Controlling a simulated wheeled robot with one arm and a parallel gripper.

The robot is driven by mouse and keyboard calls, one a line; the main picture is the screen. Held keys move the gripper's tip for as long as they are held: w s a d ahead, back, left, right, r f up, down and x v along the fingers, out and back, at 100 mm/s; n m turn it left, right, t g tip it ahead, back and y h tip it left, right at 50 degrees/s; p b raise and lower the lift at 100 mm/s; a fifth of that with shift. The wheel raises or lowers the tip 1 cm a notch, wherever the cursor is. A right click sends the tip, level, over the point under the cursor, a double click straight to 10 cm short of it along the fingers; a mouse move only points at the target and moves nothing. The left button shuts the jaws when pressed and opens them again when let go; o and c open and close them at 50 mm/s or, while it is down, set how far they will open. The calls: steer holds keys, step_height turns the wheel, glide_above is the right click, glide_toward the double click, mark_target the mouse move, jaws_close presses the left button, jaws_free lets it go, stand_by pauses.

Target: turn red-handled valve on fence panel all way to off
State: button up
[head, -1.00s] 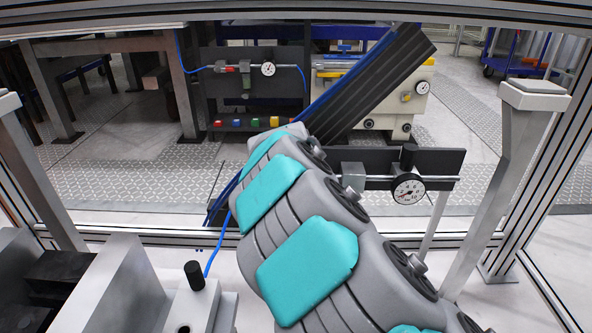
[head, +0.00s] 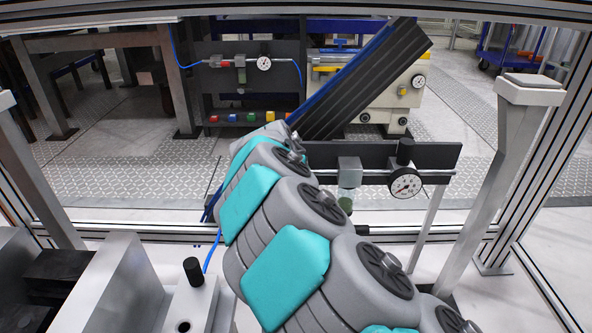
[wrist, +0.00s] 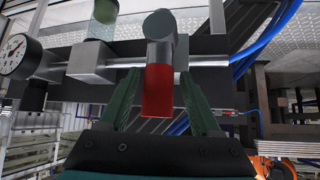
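The red valve handle (wrist: 158,92) shows in the wrist view, hanging below a round grey valve body (wrist: 158,25) on a metal pipe. My gripper (wrist: 160,85) has its two green fingers on either side of the handle, with narrow gaps visible on both sides. It looks open around the handle, not clamped on it. The dark fence panel (head: 430,155) with its pressure gauge (head: 405,183) shows in the head view. There my arm hides the red handle and my gripper.
A metal block (wrist: 92,62) and a gauge (wrist: 18,55) sit left of the handle in the wrist view. In the head view, a grey post (head: 515,160) stands right of the panel. Another gauge board (head: 250,85) stands far behind the fence frame.

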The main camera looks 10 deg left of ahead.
steer(key=shift+b+v, duration=0.55)
steer(key=shift+v, duration=3.35)
steer(key=shift+d, duration=0.15)
